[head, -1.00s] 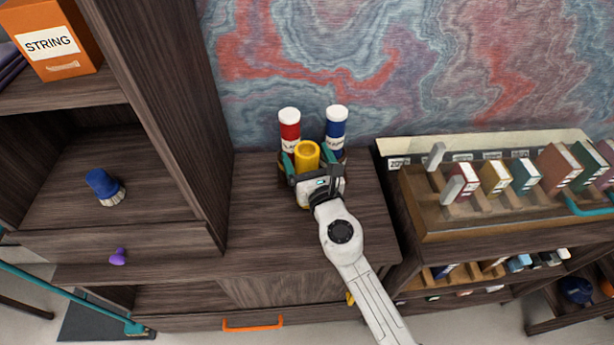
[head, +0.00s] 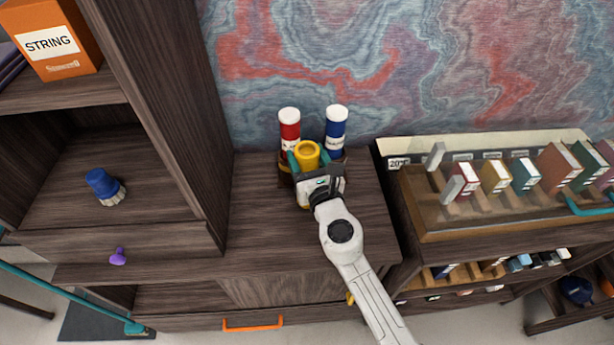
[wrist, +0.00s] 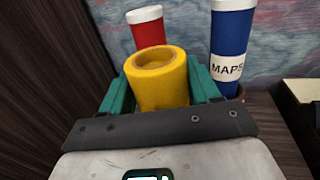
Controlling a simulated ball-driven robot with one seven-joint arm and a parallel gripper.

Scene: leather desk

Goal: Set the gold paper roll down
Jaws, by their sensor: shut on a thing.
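The gold paper roll (head: 307,154) is a yellow tube with an open top, upright at the back of the wooden desk top (head: 262,225). It also shows in the wrist view (wrist: 160,80). My gripper (head: 307,160) is shut on it, with a teal finger on each side, also seen in the wrist view (wrist: 160,88). The roll's lower end is hidden by my gripper, so I cannot tell whether it touches what is below. A red tube with a white cap (head: 289,128) and a blue tube marked MAPS (wrist: 231,45) stand just behind it.
A brown holder (head: 284,170) shows partly around the tubes. A tall shelf side (head: 165,110) rises at the left and a tray of small books (head: 440,220) stands at the right. The desk top left of my arm is clear.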

